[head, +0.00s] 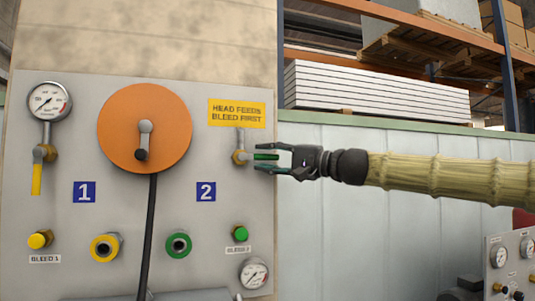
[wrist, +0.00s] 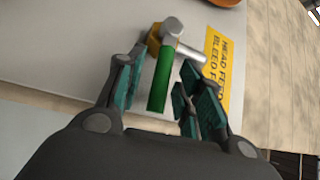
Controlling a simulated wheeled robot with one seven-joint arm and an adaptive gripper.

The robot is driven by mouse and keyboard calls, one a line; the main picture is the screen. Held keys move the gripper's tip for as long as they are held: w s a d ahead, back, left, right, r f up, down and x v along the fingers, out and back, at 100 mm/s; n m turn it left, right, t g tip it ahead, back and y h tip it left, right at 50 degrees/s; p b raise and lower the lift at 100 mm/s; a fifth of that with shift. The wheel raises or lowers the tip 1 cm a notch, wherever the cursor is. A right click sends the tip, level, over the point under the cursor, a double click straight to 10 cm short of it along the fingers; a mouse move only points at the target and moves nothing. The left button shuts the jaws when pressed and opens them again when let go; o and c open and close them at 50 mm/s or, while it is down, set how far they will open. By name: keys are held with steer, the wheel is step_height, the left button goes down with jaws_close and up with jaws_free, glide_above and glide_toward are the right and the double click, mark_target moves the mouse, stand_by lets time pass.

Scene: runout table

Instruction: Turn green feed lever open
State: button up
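The green feed lever (head: 266,157) sticks out to the right from a brass valve (head: 239,156) on the grey panel, below the yellow sign. It lies about level in the head view. My gripper (head: 273,159) comes from the right, with its fingers above and below the lever. In the wrist view the green lever (wrist: 161,80) lies between the two fingers of my gripper (wrist: 154,96). Gaps show on both sides of the lever, so the fingers are open and do not appear to touch it.
The panel (head: 75,240) also carries a yellow lever (head: 36,179), an orange disc (head: 118,130) with a black hose (head: 149,225), gauges, bleed knobs and two ports. A yellow sign (head: 237,113) is just above the valve. Open space lies right of the panel edge.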

steer(key=shift+a, duration=0.1)
jaws_close()
